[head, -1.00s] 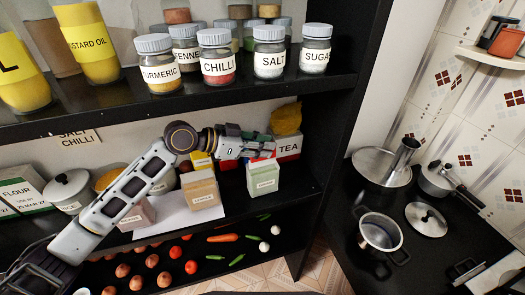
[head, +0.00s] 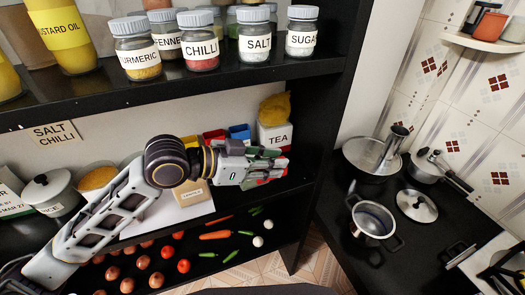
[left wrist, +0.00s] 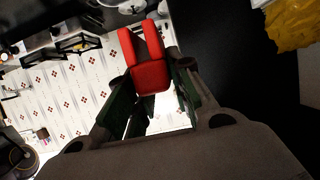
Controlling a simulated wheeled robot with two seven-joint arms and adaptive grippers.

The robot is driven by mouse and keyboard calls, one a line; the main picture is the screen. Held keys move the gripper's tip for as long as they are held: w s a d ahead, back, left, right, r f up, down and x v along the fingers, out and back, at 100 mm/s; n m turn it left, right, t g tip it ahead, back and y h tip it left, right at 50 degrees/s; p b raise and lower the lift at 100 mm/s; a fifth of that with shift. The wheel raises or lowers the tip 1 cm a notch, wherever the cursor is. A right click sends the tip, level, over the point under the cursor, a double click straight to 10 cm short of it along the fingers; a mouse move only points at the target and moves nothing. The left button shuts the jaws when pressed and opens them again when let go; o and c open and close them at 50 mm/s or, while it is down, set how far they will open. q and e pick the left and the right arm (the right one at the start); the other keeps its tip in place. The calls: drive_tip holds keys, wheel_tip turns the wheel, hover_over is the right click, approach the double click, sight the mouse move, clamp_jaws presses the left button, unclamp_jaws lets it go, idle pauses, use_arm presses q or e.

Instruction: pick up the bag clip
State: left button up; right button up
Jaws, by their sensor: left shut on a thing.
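The bag clip (left wrist: 150,75) is the red, two-pronged piece in the left wrist view. It sits between the fingers of my left gripper (left wrist: 150,92), which is shut on it. In the head view my left gripper (head: 268,164) is at the right part of the middle shelf, in front of the white TEA container (head: 276,136). Small red patches show around its fingers there, but the clip's outline is mostly hidden. My right gripper is in neither view.
The upper shelf (head: 180,88) with labelled spice jars (head: 200,45) is above my left arm. A yellow bag (head: 275,107) is on the TEA container. Vegetables (head: 215,235) lie on the lower shelf. Pots (head: 373,222) stand on the dark counter at right.

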use_arm(q)
drive_tip(key=shift+s+d, duration=0.3)
drive_tip(key=shift+s, duration=0.55)
drive_tip(key=shift+s+d, duration=0.3)
drive_tip(key=shift+s, duration=0.5)
drive_tip(key=shift+s+d, duration=0.3)
drive_tip(key=shift+s, duration=0.55)
